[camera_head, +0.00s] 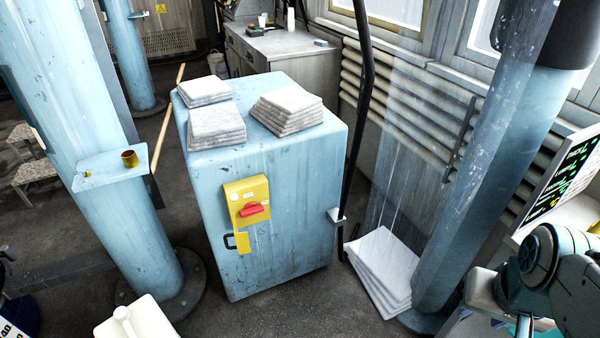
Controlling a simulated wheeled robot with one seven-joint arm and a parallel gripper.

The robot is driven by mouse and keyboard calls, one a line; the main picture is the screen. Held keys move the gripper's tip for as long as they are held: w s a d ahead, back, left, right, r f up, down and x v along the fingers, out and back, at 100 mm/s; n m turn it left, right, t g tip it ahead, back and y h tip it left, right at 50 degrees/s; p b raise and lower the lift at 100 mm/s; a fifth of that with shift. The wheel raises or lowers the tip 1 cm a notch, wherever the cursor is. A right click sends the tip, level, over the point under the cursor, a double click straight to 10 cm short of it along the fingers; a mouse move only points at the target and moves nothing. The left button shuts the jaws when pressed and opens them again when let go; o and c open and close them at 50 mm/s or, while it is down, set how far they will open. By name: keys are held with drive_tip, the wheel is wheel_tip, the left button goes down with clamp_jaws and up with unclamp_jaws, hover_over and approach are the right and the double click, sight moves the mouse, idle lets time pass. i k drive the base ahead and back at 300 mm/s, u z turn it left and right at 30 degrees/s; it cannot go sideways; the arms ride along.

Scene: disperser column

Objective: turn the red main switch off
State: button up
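The red main switch (251,210) is a red handle on a yellow plate (236,192) on the front of a light blue cabinet (290,240). The handle lies roughly level, tilted slightly. Small labels on the plate are too small to read. Below it hangs a yellow tab (242,241) beside a dark handle. Part of my arm shows at the lower right, well apart from the switch. My gripper's fingers cannot be made out in the view.
Folded cloth stacks (216,126) lie on the cabinet. A blue column with a small shelf (100,178) stands left, another column (480,190) right. A black pole (366,90) rises beside the cabinet. White stacked sheets (382,262) lie on the floor. Floor before the cabinet is partly clear.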

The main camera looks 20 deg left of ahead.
sight(250, 208)
drive_tip(key=u, duration=0.45)
drive_tip(key=i, duration=1.1)
drive_tip(key=u, duration=1)
drive_tip(key=i, duration=0.35)
drive_tip(key=u, duration=0.2)
